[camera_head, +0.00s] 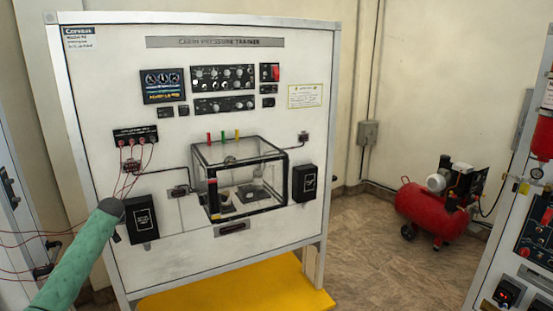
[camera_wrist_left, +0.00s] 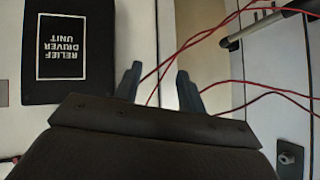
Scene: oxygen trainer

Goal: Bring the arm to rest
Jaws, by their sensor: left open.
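My left arm (camera_head: 78,250), in a green sleeve, reaches in from the lower left of the head view. Its dark wrist end is in front of the left part of the trainer panel (camera_head: 160,270). In the left wrist view my left gripper (camera_wrist_left: 158,84) is open, its two dark fingers apart with nothing clearly held. Thin red wires (camera_wrist_left: 190,43) run behind or beside the fingers; I cannot tell if they touch. The black relief driver unit box (camera_wrist_left: 68,50) is left of the fingers. My right gripper is not in view.
A clear box (camera_head: 240,172) with a black frame juts from the panel's middle. Red wires hang from a socket strip (camera_head: 135,133) near the arm. A yellow base (camera_head: 235,292) lies below. A red compressor (camera_head: 430,208) stands right, with open floor before it.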

